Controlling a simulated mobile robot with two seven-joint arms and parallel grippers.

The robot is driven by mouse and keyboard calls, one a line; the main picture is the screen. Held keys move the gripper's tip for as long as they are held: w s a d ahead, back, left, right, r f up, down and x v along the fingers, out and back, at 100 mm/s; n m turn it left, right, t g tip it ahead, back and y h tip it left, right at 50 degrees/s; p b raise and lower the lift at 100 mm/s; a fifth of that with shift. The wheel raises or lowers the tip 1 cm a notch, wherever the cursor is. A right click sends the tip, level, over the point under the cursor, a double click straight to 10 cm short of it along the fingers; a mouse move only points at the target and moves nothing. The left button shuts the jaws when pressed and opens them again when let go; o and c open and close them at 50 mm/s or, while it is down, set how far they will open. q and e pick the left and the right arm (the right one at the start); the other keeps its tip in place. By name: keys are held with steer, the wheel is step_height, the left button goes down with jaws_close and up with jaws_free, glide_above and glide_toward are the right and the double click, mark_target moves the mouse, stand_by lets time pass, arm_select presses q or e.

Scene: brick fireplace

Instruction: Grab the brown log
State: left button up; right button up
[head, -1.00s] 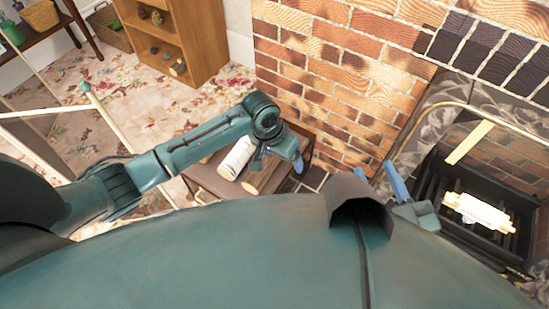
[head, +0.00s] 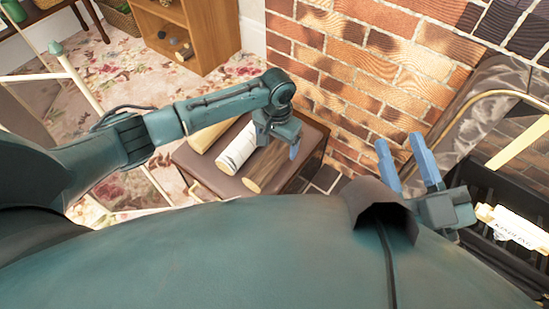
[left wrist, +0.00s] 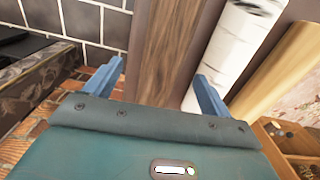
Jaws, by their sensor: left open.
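The brown log (head: 272,168) lies on a dark brown box-like stand (head: 215,180), beside a white birch-like log (head: 238,148) and a yellowish log (head: 212,135). My left gripper (head: 287,142) is at the far end of the brown log in the head view. In the left wrist view, my left gripper (left wrist: 159,72) is open. The brown log (left wrist: 165,50) runs between its fingers in the picture, apparently below them; no contact is visible. The white log (left wrist: 238,42) passes behind the right finger. My right gripper (head: 406,160) is open and empty, away from the logs.
A brick wall (head: 350,75) stands close behind the stand. A dark fireplace grate (head: 490,190) with a white label (head: 515,225) is at the right. A wooden shelf (head: 205,30) stands at the back left. A pale frame (head: 75,75) is near my left arm.

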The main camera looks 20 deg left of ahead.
arm_select(q)
steer(key=f+b, duration=0.1)
steer(key=f, duration=0.1)
steer(key=f+b, duration=0.1)
steer(key=f, duration=0.1)
steer(key=shift+a+b, duration=0.3)
steer(key=shift+b, duration=0.05)
steer(key=shift+f, duration=0.4)
arm_select(e)
steer(key=r+n+y, duration=0.1)
steer(key=r+n+t+y, duration=0.1)
steer(key=r, duration=0.1)
steer(key=w+r+n+y, duration=0.1)
steer(key=shift+d+r+n+t, duration=0.25)
steer(key=shift+r+n+t, duration=0.05)
steer(key=shift+n+t, duration=0.1)
arm_select(q)
steer(key=shift+c, duration=0.2)
steer(key=c, duration=1.3)
